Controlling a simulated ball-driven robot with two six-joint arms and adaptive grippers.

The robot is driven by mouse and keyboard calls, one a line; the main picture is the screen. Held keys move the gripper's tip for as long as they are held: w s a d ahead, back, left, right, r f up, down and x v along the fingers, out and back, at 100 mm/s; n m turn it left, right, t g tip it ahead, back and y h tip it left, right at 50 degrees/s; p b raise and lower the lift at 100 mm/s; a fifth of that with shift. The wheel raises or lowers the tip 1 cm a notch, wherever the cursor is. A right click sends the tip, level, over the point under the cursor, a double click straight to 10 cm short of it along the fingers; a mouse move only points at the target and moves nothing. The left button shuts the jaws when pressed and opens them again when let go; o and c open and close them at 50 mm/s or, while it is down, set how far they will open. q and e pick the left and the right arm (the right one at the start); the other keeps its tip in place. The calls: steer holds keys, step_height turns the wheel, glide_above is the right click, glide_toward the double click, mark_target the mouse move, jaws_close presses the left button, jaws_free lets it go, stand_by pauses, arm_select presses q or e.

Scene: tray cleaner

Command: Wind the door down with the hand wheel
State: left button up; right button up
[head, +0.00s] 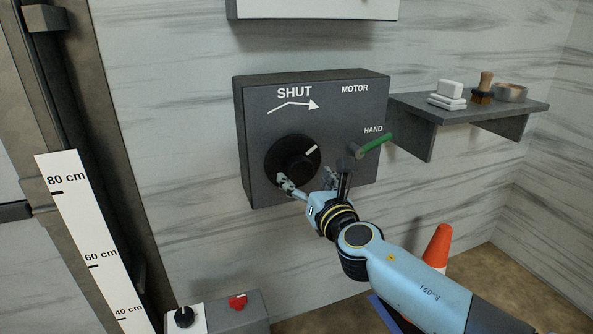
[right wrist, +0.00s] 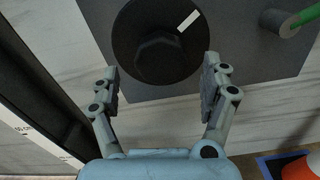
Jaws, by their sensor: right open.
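The hand wheel (head: 280,151) is a black disc with a raised hub and a white mark, on the front of a dark grey box (head: 257,115) lettered SHUT with an arrow. The mark points up and right. My right gripper (head: 307,177) is open and empty at the wheel's lower edge. In the right wrist view its two fingers (right wrist: 161,80) stand apart either side of the wheel's lower part (right wrist: 155,82); contact cannot be told. A green-handled lever (head: 376,142) points up-right towards HAND. The door, probably the pale panel at the left edge (head: 35,270), shows only partly. My left gripper is out of view.
A white height scale (head: 75,215) reading 80, 60 and 40 cm stands by the door frame. A shelf (head: 425,117) with small items is right of the box.

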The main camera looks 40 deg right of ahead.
mark_target(302, 174)
steer(key=shift+x, duration=1.85)
steer(key=c, duration=1.2)
